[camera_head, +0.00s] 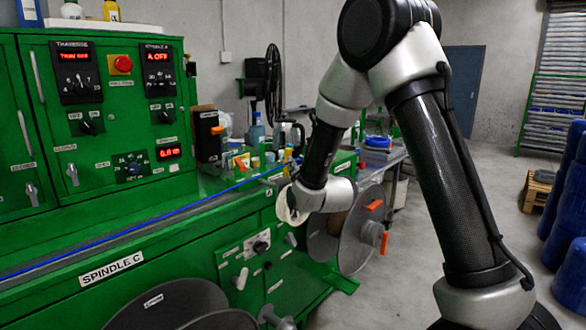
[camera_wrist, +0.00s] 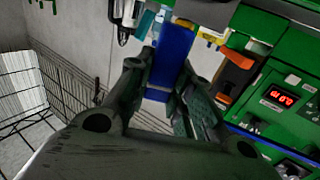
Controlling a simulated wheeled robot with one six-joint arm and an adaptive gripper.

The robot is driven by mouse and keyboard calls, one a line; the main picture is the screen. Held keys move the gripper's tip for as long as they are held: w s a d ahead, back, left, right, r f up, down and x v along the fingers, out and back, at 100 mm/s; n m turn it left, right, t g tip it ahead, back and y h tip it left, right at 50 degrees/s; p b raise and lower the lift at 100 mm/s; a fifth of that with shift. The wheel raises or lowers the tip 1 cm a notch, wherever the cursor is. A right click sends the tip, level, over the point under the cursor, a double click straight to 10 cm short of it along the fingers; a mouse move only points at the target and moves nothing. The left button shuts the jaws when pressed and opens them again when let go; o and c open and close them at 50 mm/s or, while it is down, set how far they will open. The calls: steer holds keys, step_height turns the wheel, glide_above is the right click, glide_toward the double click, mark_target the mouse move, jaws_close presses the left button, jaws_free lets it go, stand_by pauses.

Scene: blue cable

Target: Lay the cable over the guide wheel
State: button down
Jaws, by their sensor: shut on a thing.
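The blue cable (camera_head: 150,222) runs along the top of the green machine's bench, from the left edge up to my gripper (camera_head: 291,172). It also shows as a blue line (camera_wrist: 275,146) in the wrist view, leaving the right finger toward the lower right. A pale round disc (camera_head: 284,207), perhaps the guide wheel, is partly hidden by my wrist. Whether the cable touches it I cannot tell.
The green machine (camera_head: 110,279) with control panels fills the left. Bottles and small items crowd the bench behind my gripper. A large grey reel (camera_head: 357,240) with orange handles stands at the bench's right end.

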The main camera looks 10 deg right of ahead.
steer(key=w+d, duration=0.4)
steer(key=d, duration=0.2)
steer(key=shift+w+d, duration=0.3)
steer(key=shift+w, duration=0.1)
stand_by(0.3)
steer(key=shift+d, duration=0.1)
steer(key=s+d+f, duration=0.1)
steer(key=s+d, duration=0.1)
steer(key=d, duration=0.3)
steer(key=shift+s+d, duration=0.25)
steer(key=shift+s, duration=0.1)
stand_by(0.7)
steer(key=shift+r, duration=0.1)
